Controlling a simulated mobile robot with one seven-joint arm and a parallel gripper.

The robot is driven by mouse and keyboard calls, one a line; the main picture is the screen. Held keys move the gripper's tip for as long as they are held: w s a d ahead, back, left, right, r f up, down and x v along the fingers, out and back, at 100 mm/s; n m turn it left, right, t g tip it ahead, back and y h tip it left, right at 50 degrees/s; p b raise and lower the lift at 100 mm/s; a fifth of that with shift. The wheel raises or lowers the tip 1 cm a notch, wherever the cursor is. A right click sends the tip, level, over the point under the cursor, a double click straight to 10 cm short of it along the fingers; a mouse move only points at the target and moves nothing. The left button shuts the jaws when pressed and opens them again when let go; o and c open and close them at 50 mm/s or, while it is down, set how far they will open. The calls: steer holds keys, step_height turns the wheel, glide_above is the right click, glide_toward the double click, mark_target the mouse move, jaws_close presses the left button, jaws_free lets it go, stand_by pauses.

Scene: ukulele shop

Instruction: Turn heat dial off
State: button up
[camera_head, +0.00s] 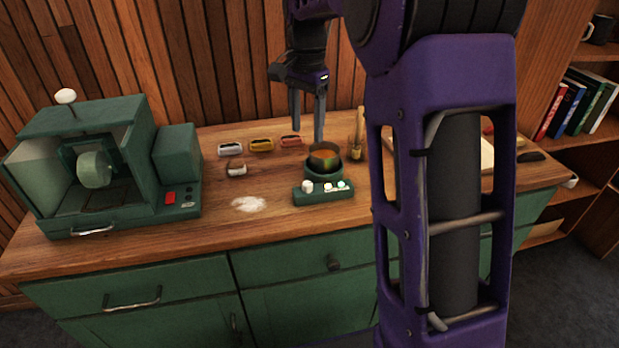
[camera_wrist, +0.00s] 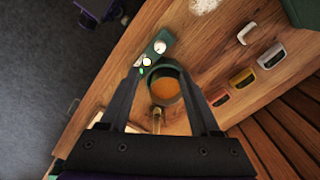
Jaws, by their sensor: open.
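A small green heater (camera_head: 324,193) stands on the wooden counter with a round pot (camera_head: 325,157) on it. Its front panel carries a white dial (camera_head: 308,186) at the left and smaller pale knobs or lights at the right. In the wrist view the dial (camera_wrist: 160,47) shows at the upper end of the panel, with a small green light (camera_wrist: 142,70) at the lower end. Amber content (camera_wrist: 163,88) shows in the pot. My gripper (camera_head: 307,128) is open and empty, above and behind the pot. In the wrist view its fingers (camera_wrist: 160,72) lie either side of the pot, apart from the dial.
A large green machine (camera_head: 120,150) stands at the left. Several small coloured holders (camera_head: 261,145) line the back of the counter. A wooden-handled tool (camera_head: 359,140) stands right of the pot. White powder (camera_head: 249,204) lies left of the heater. The counter front there is clear.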

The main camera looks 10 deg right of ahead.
mark_target(308, 183)
step_height(308, 183, down, 15)
steer(key=shift+r+b, duration=0.15)
steer(key=shift+b, duration=0.6)
jaws_close()
